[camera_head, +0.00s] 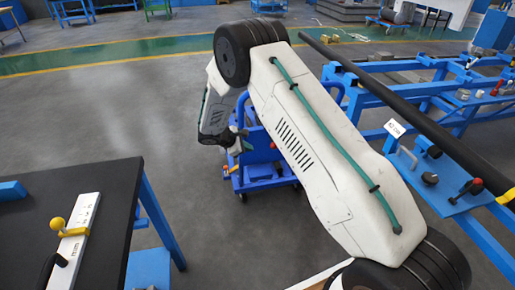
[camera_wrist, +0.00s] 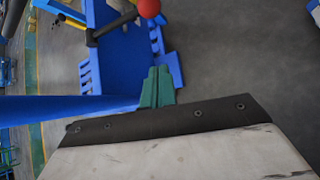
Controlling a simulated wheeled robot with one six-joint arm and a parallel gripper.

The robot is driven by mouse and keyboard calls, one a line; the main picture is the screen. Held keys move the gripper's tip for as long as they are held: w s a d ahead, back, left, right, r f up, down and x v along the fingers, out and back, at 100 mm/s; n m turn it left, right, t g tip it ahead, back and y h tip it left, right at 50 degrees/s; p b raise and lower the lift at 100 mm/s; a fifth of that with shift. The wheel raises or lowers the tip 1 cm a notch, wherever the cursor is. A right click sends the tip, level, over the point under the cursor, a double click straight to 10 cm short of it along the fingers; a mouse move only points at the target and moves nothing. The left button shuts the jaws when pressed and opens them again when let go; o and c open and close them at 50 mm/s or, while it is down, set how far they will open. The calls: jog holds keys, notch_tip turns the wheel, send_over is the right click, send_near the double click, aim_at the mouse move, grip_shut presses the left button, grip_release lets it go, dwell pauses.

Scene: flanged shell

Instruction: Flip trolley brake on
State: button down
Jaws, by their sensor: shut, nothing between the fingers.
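The blue trolley (camera_head: 265,172) stands on the floor, partly hidden behind my white arm. In the wrist view its blue frame (camera_wrist: 120,55) fills the upper left. A red ball knob (camera_wrist: 149,8) shows at the top edge there, beside a black bar (camera_wrist: 108,30); I cannot tell whether this is the brake lever. A small red spot on the trolley also shows in the head view (camera_head: 272,145). My gripper (camera_wrist: 158,75) has green fingertips pressed together, with nothing between them. They point toward the trolley, below the knob in the picture, and appear apart from it.
A long blue frame (camera_head: 430,90) with a dark rail and a bracket with a red-knobbed lever (camera_head: 473,187) is at the right. Grey floor (camera_head: 120,110) lies open left of the trolley.

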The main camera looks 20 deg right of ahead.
jog(key=d+f, duration=0.3)
jog(key=d, duration=0.5)
jog(key=shift+d, duration=0.15)
jog(key=shift+s+r, duration=0.1)
